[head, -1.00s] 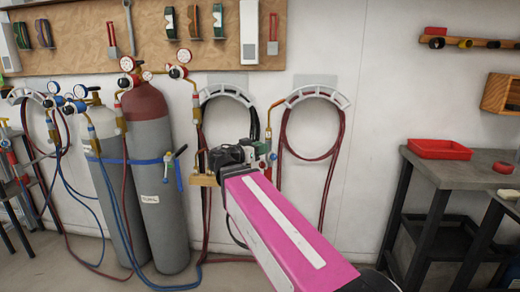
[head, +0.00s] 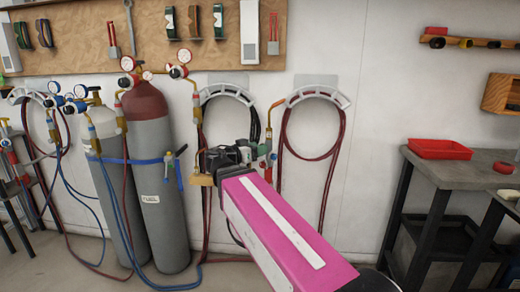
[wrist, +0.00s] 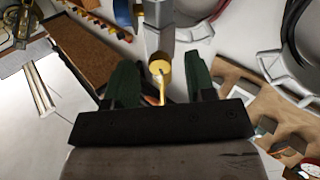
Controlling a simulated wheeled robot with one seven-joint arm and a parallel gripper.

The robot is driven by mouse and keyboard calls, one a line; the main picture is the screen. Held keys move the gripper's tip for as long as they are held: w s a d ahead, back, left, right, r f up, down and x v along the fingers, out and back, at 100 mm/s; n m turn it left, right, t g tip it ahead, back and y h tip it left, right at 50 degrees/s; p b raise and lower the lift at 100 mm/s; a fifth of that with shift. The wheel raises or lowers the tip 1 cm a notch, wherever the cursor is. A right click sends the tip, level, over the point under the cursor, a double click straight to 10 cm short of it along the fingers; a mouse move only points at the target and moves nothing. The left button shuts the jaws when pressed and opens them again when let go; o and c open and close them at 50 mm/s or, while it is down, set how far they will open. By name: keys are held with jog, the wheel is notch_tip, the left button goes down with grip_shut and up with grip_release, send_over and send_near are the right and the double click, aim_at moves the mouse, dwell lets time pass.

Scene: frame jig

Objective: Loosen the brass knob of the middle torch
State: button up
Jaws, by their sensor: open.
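In the wrist view a round brass knob (wrist: 160,65) with a thin yellow stem sits between the two dark green fingers of my gripper (wrist: 162,74). A grey metal body (wrist: 167,28) stands just beyond the knob. The fingers are apart, with space visible on both sides of the knob, and I see no contact. In the head view my gripper (head: 226,158) is a dark shape at the end of my pink arm, in front of the hanging hoses. It hides most of what is behind it, so I cannot make out the middle torch there.
Two gas cylinders, one grey and red (head: 160,205), stand left of my gripper. A red hose (head: 283,150) hangs from a white bracket (head: 318,93) to the right. A workbench with a red tray (head: 440,149) stands further right.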

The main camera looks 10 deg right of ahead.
jog(key=v, duration=0.9)
jog(key=shift+s+a, duration=0.1)
jog(key=shift+a, duration=0.1)
